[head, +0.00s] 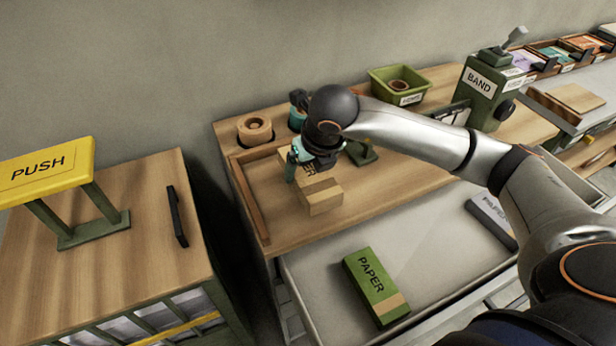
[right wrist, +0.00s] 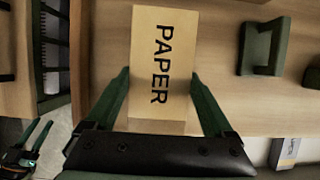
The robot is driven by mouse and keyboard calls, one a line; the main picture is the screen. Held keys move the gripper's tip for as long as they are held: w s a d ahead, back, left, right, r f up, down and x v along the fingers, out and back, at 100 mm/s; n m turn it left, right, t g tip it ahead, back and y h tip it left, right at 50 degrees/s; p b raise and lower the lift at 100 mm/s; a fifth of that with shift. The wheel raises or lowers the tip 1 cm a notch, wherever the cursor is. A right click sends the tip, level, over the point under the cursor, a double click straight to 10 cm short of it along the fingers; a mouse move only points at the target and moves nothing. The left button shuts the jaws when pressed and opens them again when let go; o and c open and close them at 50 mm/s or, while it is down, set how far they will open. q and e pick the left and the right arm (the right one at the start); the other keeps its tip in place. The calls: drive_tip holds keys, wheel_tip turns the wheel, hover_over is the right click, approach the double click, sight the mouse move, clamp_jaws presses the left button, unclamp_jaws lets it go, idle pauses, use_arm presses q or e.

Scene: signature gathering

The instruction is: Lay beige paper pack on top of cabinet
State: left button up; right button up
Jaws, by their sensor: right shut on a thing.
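The beige paper pack (head: 322,197) is a box marked PAPER, and its label shows in the right wrist view (right wrist: 161,55). My right gripper (head: 308,168) is shut on it, with a green finger on each side of the pack in the right wrist view (right wrist: 160,100). The pack is over the wooden desk top, and I cannot tell whether it touches it. A wooden-topped cabinet (head: 130,265) stands at the left in the head view. Part of what looks like my left gripper (right wrist: 28,140) shows in the right wrist view's lower left corner; its opening is unclear.
A yellow PUSH frame (head: 45,163) and a black handle (head: 177,216) are on the cabinet top, with bare wood between and around them. A green PAPER pack (head: 372,280) lies in the open drawer (head: 330,265). A wooden rail (head: 250,200) edges the desk's left side.

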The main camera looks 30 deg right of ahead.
sight(308, 180)
drive_tip(key=shift+w+f, duration=0.15)
drive_tip(key=shift+f, duration=1.5)
drive_tip(key=shift+f, duration=0.15)
drive_tip(key=o, duration=1.5)
drive_tip(key=shift+c, duration=0.2)
drive_tip(key=v, duration=1.2)
drive_tip(key=shift+p, duration=0.3)
